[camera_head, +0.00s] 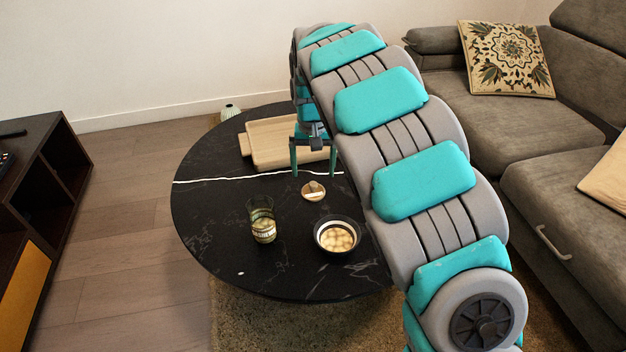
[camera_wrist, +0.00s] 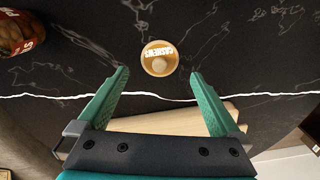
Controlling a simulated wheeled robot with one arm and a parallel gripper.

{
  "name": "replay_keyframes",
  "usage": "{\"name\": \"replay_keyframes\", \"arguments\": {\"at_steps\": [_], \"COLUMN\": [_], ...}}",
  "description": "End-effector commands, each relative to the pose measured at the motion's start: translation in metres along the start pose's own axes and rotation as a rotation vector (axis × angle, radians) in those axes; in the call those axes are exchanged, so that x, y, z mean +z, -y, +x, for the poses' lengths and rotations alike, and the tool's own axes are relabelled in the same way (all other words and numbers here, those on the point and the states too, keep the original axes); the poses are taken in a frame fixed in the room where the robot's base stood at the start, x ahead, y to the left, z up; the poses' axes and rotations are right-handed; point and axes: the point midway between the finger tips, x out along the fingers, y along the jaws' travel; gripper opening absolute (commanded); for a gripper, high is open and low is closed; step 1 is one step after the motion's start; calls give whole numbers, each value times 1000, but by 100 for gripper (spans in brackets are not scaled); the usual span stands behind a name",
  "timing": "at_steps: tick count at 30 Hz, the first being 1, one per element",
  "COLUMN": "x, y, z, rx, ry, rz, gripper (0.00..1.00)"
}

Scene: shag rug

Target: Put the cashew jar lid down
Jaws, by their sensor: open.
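The cashew jar lid (camera_wrist: 159,58) is a small round tan disc with pale lettering, and it lies flat on the dark marble table. In the head view the lid (camera_head: 313,191) sits near the table's middle. My gripper (camera_wrist: 159,75) is open, and its two green fingers stand apart with nothing between them. The lid appears just beyond the fingertips, centred between them. In the head view my gripper (camera_head: 313,172) points down behind the lid, partly hidden by my arm. A round open container with pale nuts (camera_head: 337,235) stands nearer, right of the lid.
A greenish glass (camera_head: 262,220) stands left of the nuts. A light wooden tray (camera_head: 270,143) lies behind the lid. The round black table (camera_head: 205,200) is clear at its left. A grey sofa (camera_head: 480,130) is at the right.

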Motion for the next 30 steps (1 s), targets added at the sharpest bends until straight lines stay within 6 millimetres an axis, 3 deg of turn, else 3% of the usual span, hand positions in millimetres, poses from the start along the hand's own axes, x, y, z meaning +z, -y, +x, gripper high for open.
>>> {"name": "replay_keyframes", "arguments": {"at_steps": [3,9,21,26,30], "x": [-2,-2,2,26,67], "y": [1,0,-4,-33,-73], "z": [-24,-53,-65,-77,-92], "rx": [-3,-2,2,17,31], "ry": [-5,-4,1,4,11], "rz": [1,-1,6,43,89], "gripper": [100,100,100,100,100]}}
